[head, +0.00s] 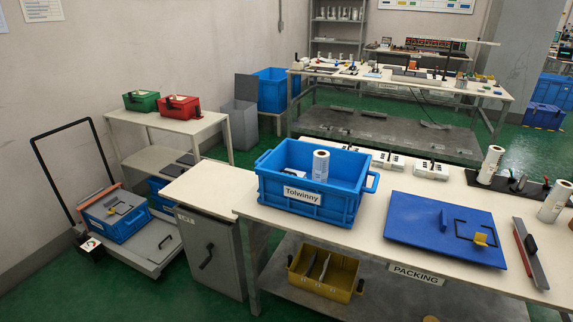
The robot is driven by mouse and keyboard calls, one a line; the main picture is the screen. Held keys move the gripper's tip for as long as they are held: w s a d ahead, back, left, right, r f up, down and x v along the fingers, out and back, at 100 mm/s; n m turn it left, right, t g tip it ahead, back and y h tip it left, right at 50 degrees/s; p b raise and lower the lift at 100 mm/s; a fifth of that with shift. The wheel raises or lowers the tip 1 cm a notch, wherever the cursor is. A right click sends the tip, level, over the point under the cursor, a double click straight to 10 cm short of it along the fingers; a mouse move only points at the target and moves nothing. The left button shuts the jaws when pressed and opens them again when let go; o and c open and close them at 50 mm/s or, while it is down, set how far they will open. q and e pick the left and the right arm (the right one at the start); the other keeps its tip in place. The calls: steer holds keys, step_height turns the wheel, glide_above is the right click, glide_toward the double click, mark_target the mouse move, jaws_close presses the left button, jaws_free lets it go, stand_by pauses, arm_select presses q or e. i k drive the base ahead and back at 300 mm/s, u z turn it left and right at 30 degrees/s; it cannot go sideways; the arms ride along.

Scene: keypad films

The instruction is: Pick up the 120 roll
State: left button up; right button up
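A white roll (320,166) stands upright in the blue crate (346,207) labelled "Tolwinny" on the packing table. Another white roll (490,164) stands at the table's back right. A third white roll (554,202) stands near the right edge of the view. I cannot read a number on any of them, so I cannot tell which is the 120 roll. Neither of my grippers is in view.
The packing table (374,246) also holds a blue lid (415,226), a long grey tool (530,255) and white devices (386,162). A yellow bin (324,273) sits on the shelf below. A trolley (151,242) stands at the left. Green floor is clear in front.

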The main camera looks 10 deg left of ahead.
mark_target(321, 158)
steer(key=u, duration=0.65)
steer(key=i, duration=1.1)
steer(key=u, duration=0.15)
